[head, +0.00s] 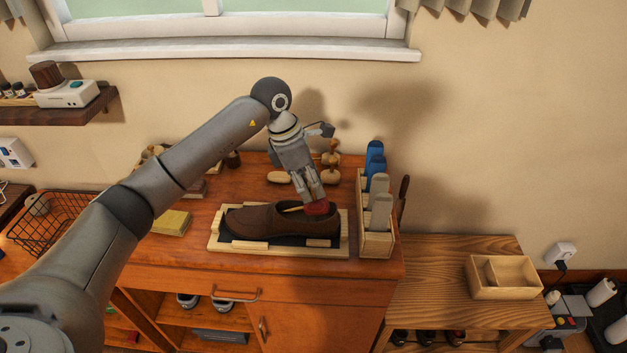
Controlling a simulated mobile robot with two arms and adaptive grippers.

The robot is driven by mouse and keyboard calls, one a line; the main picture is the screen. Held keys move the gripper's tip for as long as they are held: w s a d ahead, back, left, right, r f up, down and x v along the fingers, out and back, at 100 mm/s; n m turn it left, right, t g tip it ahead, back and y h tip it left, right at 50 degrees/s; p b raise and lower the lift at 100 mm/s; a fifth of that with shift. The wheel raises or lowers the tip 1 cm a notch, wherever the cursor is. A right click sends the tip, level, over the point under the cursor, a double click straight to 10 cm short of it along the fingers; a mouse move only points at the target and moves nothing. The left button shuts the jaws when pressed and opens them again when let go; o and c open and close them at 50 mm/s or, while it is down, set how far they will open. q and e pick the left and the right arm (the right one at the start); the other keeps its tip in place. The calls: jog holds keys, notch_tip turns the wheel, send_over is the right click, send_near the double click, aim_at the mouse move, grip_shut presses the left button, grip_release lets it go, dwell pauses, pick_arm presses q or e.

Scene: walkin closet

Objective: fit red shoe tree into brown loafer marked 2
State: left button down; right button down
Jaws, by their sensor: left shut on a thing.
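A brown loafer (262,220) lies in a pale wooden holder (225,246) on the cabinet top, its toe to the left and its opening to the right. I cannot make out a number on it. My left gripper (315,198) points down over the heel end of the loafer and is shut on the red shoe tree (317,209). The red part shows at the loafer's opening, and a pale strip shows inside the opening to its left. How deep the shoe tree sits is hidden. My right gripper is not in view.
A wooden rack (376,244) with blue and grey upright pieces stands close to the right of the holder. Wooden shoe trees (330,165) lie behind the gripper. A yellow block (171,222) is at left. A lower table (440,262) bears a divided box (503,290).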

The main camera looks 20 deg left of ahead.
aim_at(319, 200)
pick_arm(q)
jog(key=shift+w+d+f+y, duration=0.15)
jog(key=shift+d+f+y, duration=0.45)
jog(key=shift+f, duration=0.25)
jog(key=shift+w+d+f+g+y+b, duration=0.15)
jog(key=shift+d+f+y+b, duration=0.15)
jog(key=shift+f, duration=0.25)
jog(key=shift+s+d+f+g+y+b, duration=0.1)
jog(key=shift+d+f+g+y+b, duration=0.15)
jog(key=shift+f, duration=0.25)
jog(key=shift+a, duration=0.1)
jog(key=c, duration=0.6)
grip_release()
jog(key=shift+r+p, duration=2.05)
jog(key=shift+r, duration=2)
